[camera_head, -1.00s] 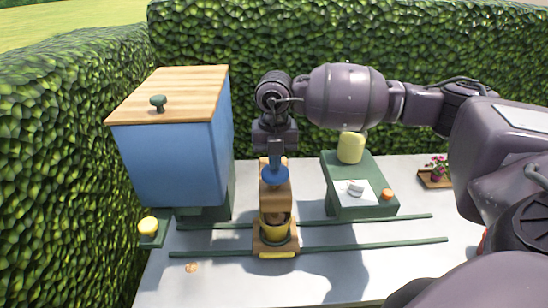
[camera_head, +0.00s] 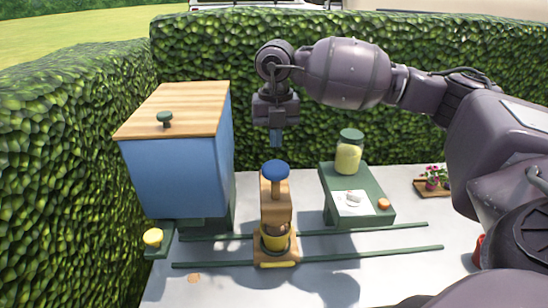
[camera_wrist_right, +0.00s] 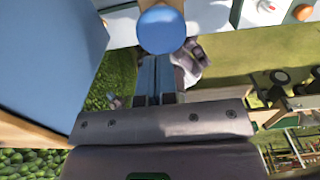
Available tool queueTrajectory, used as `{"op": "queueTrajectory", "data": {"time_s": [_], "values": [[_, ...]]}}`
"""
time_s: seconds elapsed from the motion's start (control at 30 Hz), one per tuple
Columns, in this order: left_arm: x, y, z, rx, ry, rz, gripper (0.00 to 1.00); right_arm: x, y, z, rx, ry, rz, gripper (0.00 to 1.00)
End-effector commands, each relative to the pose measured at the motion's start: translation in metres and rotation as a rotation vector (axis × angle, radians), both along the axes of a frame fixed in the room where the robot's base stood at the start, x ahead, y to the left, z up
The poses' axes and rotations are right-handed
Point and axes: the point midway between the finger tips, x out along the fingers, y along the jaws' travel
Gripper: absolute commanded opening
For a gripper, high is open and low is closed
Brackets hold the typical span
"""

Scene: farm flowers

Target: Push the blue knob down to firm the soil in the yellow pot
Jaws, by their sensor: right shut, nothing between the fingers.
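The blue knob (camera_head: 275,169) tops a wooden press on the rails, with a stretch of its shaft showing below it. It also shows in the right wrist view (camera_wrist_right: 161,30), just beyond my fingertips. The yellow pot (camera_head: 274,242) stands upright at the foot of the press, below a brown wooden part. The soil inside cannot be made out. My right gripper (camera_head: 276,143) is shut and empty, pointing down above the knob with a gap between them. Its closed fingers also show in the right wrist view (camera_wrist_right: 157,65). My left gripper is out of view.
A blue bin (camera_head: 178,170) with a wooden lid stands left of the press. A green stand (camera_head: 345,215) to the right holds a yellow jar (camera_head: 348,155). Green rails (camera_head: 370,255) cross the pale table. A flower tray (camera_head: 433,187) sits far right.

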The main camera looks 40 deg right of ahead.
Motion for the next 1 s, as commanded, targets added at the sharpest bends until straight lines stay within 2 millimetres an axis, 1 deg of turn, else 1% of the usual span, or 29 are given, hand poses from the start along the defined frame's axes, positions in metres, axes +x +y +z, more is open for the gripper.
{"op": "queueTrajectory", "data": {"time_s": [0.03, 0.1, 0.2, 0.3, 0.47, 1.0], "values": [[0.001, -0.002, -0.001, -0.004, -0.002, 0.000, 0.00, 0.001, 0.000, 0.010, 0.000, -0.004, 0.000, 0.00], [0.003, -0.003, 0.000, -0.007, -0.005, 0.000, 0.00, 0.001, 0.000, 0.021, 0.000, -0.004, 0.000, 0.00], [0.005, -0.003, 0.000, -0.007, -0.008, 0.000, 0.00, 0.001, 0.000, 0.032, 0.001, -0.003, 0.000, 0.00], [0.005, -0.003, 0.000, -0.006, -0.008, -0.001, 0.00, 0.000, 0.000, 0.040, 0.000, -0.002, 0.000, 0.00], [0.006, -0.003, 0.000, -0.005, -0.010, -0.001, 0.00, 0.000, 0.000, 0.044, 0.000, -0.001, 0.000, 0.00], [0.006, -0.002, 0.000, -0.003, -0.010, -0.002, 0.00, 0.000, 0.000, 0.044, 0.000, -0.001, 0.000, 0.00]]}}
